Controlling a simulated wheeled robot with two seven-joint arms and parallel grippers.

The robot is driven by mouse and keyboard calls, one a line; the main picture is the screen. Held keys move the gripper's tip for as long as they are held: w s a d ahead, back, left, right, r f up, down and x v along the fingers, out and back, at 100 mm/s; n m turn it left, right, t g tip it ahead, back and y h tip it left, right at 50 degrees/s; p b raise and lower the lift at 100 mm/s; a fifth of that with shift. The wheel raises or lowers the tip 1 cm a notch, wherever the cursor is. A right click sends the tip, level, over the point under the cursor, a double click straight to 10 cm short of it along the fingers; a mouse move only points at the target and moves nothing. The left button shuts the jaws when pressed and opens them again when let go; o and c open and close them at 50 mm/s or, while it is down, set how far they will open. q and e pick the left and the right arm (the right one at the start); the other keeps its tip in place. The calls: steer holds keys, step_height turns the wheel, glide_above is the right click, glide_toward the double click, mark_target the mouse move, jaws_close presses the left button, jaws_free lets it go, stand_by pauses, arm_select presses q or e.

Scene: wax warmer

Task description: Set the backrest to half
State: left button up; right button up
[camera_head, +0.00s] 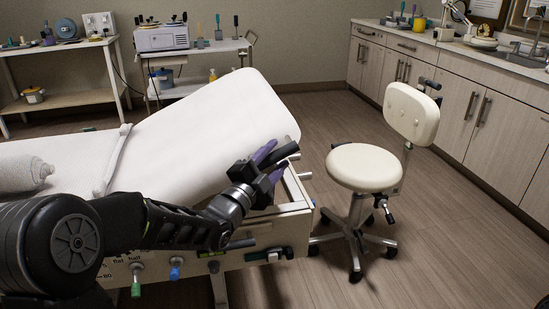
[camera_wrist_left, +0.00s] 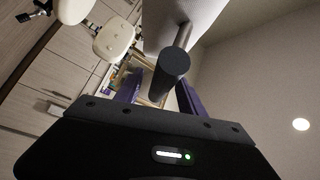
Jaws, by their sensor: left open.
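The white backrest (camera_head: 215,120) of the treatment bed is tilted up, its high end toward the right. A black cylindrical grip (camera_head: 285,154) on a metal bar sticks out at that end; it also shows in the left wrist view (camera_wrist_left: 171,72). My left gripper (camera_head: 269,163) has purple fingers and is open. The fingers lie on either side of the grip in the wrist view (camera_wrist_left: 160,95); I cannot tell whether they touch it. Small "flat" and "half" lettering (camera_head: 213,253) is on the bed's side rail (camera_head: 240,262). My right gripper is not in view.
A white stool with a backrest (camera_head: 363,167) stands right of the bed. A trolley (camera_head: 200,48) and cabinets (camera_head: 460,95) line the room. The floor at front right is clear.

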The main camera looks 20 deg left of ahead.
arm_select(q)
steer(key=v, duration=0.7)
steer(key=shift+s, duration=0.35)
steer(key=shift+a, duration=0.15)
